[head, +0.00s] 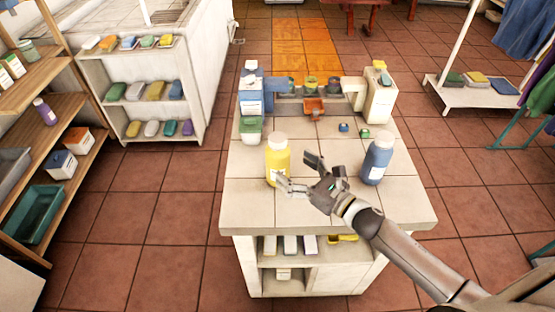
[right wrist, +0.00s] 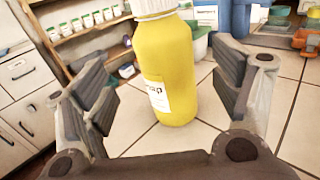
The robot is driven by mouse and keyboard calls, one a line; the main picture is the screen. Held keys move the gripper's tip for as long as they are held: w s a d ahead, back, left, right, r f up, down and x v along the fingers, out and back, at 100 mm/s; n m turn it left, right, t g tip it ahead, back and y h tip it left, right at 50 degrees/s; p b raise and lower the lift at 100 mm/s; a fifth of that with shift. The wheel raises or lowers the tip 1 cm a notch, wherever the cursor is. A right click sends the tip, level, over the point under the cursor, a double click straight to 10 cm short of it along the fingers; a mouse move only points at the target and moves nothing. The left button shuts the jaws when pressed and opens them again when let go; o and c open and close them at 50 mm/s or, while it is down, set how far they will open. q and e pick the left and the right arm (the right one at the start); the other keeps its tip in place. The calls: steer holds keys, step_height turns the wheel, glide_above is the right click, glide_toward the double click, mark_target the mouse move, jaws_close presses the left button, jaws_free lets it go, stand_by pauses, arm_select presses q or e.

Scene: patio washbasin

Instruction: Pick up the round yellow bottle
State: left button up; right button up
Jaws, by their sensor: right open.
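The round yellow bottle (head: 278,162) stands upright on the tiled counter (head: 330,205), with a white cap and a pale label. My right gripper (head: 298,174) is open just to the right of it in the head view. In the right wrist view the yellow bottle (right wrist: 168,75) stands ahead, in the gap between the open fingers (right wrist: 165,95). Neither finger visibly grips it. Its cap is cut off by the top edge of that view. My left gripper is not in view.
A blue bottle (head: 376,162) stands on the counter to the right of my right gripper. A green-and-white container (head: 250,129) and a blue box (head: 251,95) stand behind the yellow bottle on the left. The counter's front left is bare.

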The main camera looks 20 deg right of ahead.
mark_target(287, 160)
steer(key=shift+w+a, duration=0.35)
steer(key=shift+w, duration=0.25)
steer(key=shift+w+a+f, duration=0.1)
steer(key=shift+w+a, duration=0.05)
steer(key=shift+w, duration=0.1)
steer(key=shift+w+a+r+p, duration=0.15)
steer(key=shift+w+p, duration=0.25)
steer(key=shift+w, duration=0.15)
steer(key=shift+w+a+r+p, duration=0.15)
steer(key=shift+w+p, duration=0.2)
steer(key=shift+w, duration=0.2)
steer(key=shift+f+x, duration=0.25)
steer(key=shift+x, duration=0.95)
steer(key=shift+w+a, duration=0.1)
steer(key=shift+w, duration=0.15)
steer(key=c, duration=1.4)
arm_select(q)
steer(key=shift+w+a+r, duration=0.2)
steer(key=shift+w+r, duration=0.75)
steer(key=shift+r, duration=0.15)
arm_select(e)
steer(key=shift+c, duration=0.2)
